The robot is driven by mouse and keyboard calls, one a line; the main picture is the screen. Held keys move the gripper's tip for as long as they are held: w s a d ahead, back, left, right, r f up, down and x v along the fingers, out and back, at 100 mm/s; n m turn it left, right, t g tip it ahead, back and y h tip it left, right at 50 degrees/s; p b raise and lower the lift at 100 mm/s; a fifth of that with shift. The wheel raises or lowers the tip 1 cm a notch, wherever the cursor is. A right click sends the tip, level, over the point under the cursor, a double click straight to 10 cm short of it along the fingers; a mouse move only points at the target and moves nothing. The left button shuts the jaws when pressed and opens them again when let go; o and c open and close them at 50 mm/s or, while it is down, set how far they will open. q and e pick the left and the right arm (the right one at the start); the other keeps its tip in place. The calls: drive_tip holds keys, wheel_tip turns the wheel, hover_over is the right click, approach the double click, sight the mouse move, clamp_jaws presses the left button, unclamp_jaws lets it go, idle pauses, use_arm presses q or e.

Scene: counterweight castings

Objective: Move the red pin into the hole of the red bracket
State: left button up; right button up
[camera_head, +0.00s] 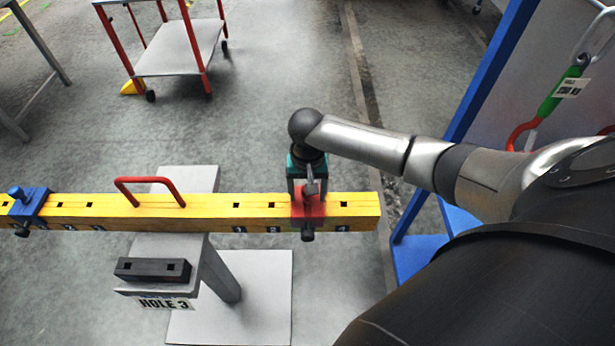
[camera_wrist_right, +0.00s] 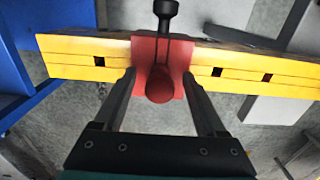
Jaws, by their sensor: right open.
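A red bracket (camera_head: 309,208) straddles the yellow beam (camera_head: 220,218) near its right end, between square holes. It also shows in the right wrist view (camera_wrist_right: 143,53). There a round red knob, apparently the head of the red pin (camera_wrist_right: 160,88), stands over the bracket; how deep it sits I cannot tell. In the head view my gripper mostly hides it. My right gripper (camera_head: 309,189) points down just above the bracket. In the right wrist view its fingers (camera_wrist_right: 160,79) are apart, one on each side of the red knob, with gaps. My left gripper is out of view.
A blue bracket with a blue knob (camera_head: 16,192) sits at the beam's left end. A red handle (camera_head: 149,181) rises from the beam. A black block (camera_head: 153,270) lies on the grey stand above a "HOLE 3" label (camera_head: 165,304). A blue-framed panel (camera_head: 487,75) stands right.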

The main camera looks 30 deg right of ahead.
wheel_tip(320, 180, up, 15)
drive_tip(key=p, duration=0.1)
drive_tip(key=shift+r, duration=0.15)
idle(0.3)
idle(0.4)
